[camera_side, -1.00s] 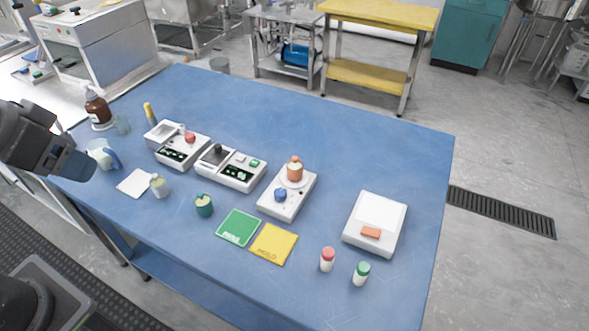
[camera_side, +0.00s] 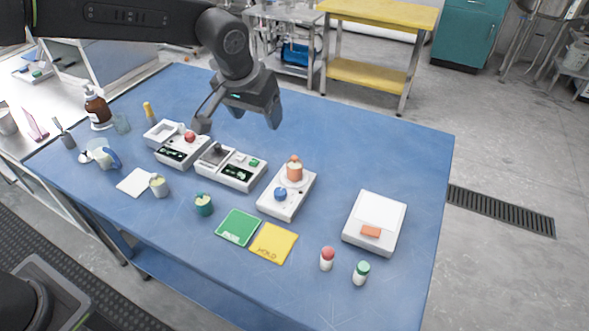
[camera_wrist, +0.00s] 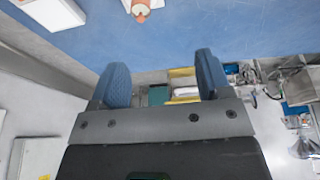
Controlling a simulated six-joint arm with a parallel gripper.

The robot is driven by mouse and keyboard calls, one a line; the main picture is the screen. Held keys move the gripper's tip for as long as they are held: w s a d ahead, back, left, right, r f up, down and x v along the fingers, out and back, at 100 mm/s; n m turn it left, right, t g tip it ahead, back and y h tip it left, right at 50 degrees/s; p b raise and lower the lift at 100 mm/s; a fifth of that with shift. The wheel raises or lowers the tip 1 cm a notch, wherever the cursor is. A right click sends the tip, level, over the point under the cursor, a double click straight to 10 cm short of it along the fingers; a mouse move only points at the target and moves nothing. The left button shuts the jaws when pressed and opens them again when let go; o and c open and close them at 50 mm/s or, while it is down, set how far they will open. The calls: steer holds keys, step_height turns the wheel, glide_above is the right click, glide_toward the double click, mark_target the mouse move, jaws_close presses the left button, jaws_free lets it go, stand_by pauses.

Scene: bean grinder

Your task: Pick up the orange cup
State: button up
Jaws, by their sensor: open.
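The orange cup (camera_side: 294,171) stands upright on a round plate on a white device with a blue knob (camera_side: 288,203), right of the table's middle. It has a small knob-like top. In the wrist view the orange cup (camera_wrist: 140,9) is partly cut off at the top edge. My gripper (camera_side: 238,118) is open and empty, raised above the far side of the table, up and to the left of the cup. Its two blue-padded fingers (camera_wrist: 160,75) show apart in the wrist view. It touches nothing.
Two white panel units (camera_side: 232,171) stand left of the cup. A white scale (camera_side: 376,215) and two capped jars (camera_side: 327,259) are at right. The far right tabletop is clear.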

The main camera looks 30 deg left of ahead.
glide_toward(294, 160)
steer(key=x, duration=0.8)
steer(key=shift+d, duration=0.1)
steer(key=shift+a+x, duration=0.15)
steer(key=shift+x, duration=1.2)
steer(key=shift+a+x, duration=0.15)
steer(key=shift+x, duration=1.15)
steer(key=shift+w, duration=0.1)
steer(key=shift+c, duration=0.3)
steer(key=c, duration=1)
steer(key=shift+c, duration=0.2)
steer(key=shift+r, duration=0.15)
